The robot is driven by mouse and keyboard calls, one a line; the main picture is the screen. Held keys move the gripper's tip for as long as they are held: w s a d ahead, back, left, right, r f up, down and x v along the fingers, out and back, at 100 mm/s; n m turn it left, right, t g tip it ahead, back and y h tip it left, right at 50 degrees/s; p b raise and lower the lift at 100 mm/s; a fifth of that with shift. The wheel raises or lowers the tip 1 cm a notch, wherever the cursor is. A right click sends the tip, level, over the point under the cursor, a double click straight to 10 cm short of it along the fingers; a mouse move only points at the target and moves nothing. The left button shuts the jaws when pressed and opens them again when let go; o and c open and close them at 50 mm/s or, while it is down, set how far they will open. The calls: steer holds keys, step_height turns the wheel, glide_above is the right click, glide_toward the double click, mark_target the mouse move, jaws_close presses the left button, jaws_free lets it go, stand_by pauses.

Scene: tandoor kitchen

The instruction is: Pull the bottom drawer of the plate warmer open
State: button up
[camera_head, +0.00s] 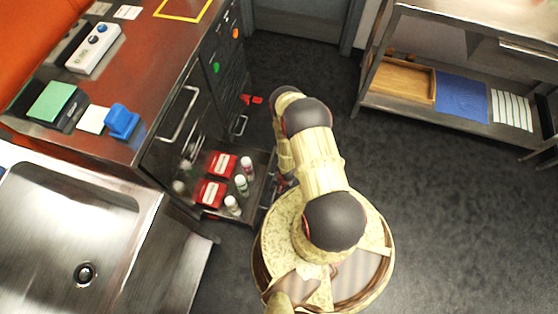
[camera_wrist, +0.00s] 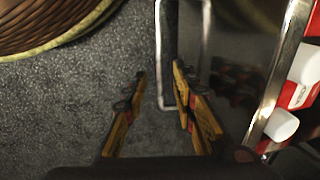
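The plate warmer appears to be the dark-fronted unit (camera_head: 165,150) under the counter at left in the head view. A low drawer (camera_head: 262,165) stands out from it, with red boxes and white-capped bottles inside. In the wrist view, this drawer's metal rim (camera_wrist: 282,75) is at right. A looped metal handle (camera_wrist: 160,45) is on its dark front. My gripper (camera_wrist: 159,72) is open, one finger on each side of the handle's outer bar, the right finger partly inside the loop. Contact cannot be told. In the head view my arm mostly hides the gripper.
A steel sink (camera_head: 75,230) is at lower left. Other handles (camera_head: 240,125) and a red object (camera_head: 252,99) stick out farther along the cabinet fronts. A steel shelf unit (camera_head: 450,115) stands at upper right. Dark floor (camera_head: 460,220) is clear at right.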

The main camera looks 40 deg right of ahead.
steer(key=shift+s+d+r, duration=0.1)
steer(key=shift+s+r, duration=0.05)
steer(key=shift+r, duration=0.85)
steer(key=shift+s+d+r, duration=0.1)
steer(key=shift+s+r, duration=0.05)
steer(key=shift+r, duration=0.8)
steer(key=shift+s+d+r, duration=0.1)
steer(key=shift+s+r, duration=0.05)
steer(key=shift+r, duration=0.85)
